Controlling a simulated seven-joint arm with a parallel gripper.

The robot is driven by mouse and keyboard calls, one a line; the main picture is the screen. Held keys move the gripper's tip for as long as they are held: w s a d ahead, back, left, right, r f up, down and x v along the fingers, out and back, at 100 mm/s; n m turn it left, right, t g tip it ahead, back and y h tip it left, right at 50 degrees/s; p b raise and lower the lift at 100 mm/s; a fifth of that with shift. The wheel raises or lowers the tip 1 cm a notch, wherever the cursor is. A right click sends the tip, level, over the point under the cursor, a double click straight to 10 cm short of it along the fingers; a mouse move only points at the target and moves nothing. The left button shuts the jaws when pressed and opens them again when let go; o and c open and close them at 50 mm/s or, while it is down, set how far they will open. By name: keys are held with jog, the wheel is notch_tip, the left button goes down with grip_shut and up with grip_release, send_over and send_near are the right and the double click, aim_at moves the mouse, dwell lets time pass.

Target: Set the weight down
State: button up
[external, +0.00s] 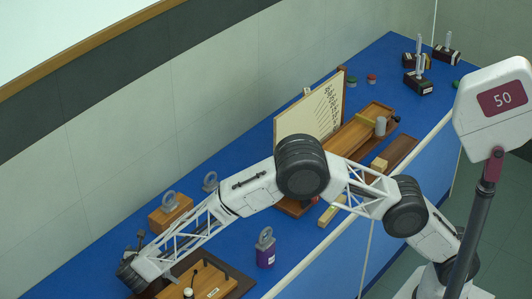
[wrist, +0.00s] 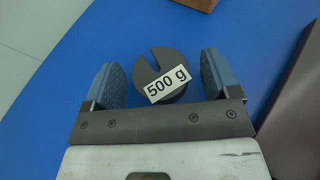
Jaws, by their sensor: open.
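The weight (wrist: 160,78) is a dark grey slotted disc with a white "500 g" label. In the wrist view it lies between the two blue finger pads of my gripper (wrist: 160,68), over the blue bench top (wrist: 65,110). My gripper is open, with a gap visible between the weight and each pad. The weight looks flat, but whether it rests fully on the bench is hard to tell. In the external view my arm's end is at the lower left, where its wrist hides the fingers and the weight.
A wooden box (external: 208,279) on a dark base is right of my wrist. A brown edge (wrist: 300,100) borders the right of the wrist view.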

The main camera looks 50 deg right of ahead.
jog(key=v, duration=1.2)
jog(key=shift+r, duration=0.15)
jog(key=shift+d, duration=0.1)
dwell(0.6)
